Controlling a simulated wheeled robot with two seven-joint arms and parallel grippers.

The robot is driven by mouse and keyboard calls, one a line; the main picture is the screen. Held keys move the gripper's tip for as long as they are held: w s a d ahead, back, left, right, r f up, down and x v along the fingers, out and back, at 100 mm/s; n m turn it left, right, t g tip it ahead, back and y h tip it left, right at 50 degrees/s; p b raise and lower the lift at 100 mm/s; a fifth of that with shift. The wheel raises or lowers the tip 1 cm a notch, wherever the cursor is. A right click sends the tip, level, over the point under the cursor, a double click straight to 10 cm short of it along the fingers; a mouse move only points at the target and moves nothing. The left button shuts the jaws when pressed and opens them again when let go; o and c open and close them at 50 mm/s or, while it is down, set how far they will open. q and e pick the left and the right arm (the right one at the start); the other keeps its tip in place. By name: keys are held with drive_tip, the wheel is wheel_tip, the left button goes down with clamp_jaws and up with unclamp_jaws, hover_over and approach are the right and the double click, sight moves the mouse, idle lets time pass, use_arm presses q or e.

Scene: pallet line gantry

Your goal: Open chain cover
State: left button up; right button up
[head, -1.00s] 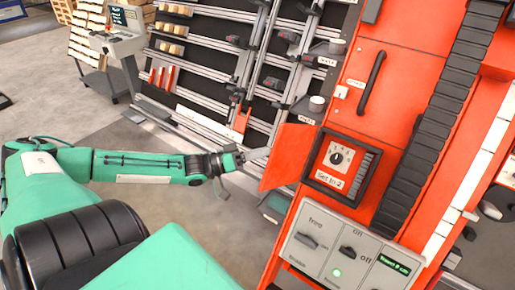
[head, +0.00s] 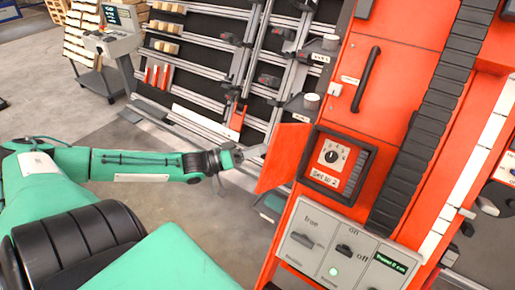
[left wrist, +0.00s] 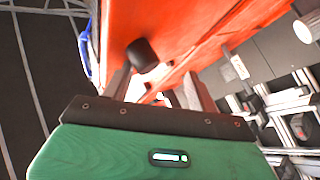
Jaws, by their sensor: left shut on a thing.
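A small orange door (head: 283,158) stands swung out to the left of a dial panel (head: 334,156) marked "Set to 2" on the orange machine. A larger orange panel (head: 395,62) above it has a black bar handle (head: 367,80) and lies flat with the machine's face. I cannot read which one is labelled as the chain cover. My left gripper (head: 237,157) is at the small door's outer edge. In the left wrist view its fingers (left wrist: 163,88) are on either side of orange sheet, with a black knob (left wrist: 142,55) beside one finger. My right gripper is not in view.
A control box (head: 345,250) with switches and a lit green lamp is below the dial. A black chain (head: 430,125) runs up the machine's right side. A rack of rails (head: 215,70) stands behind.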

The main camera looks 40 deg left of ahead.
use_arm(q)
drive_tip(key=shift+s+a+f, duration=0.1)
drive_tip(key=shift+s+f, duration=0.05)
drive_tip(key=shift+f, duration=0.3)
drive_tip(key=shift+s+a+f, duration=0.1)
drive_tip(key=shift+s+f, duration=0.05)
drive_tip(key=shift+f, duration=0.25)
drive_tip(key=r+p+v, duration=0.1)
drive_tip(key=p+v, duration=0.5)
drive_tip(key=v, duration=0.7)
drive_tip(key=shift+r, duration=0.2)
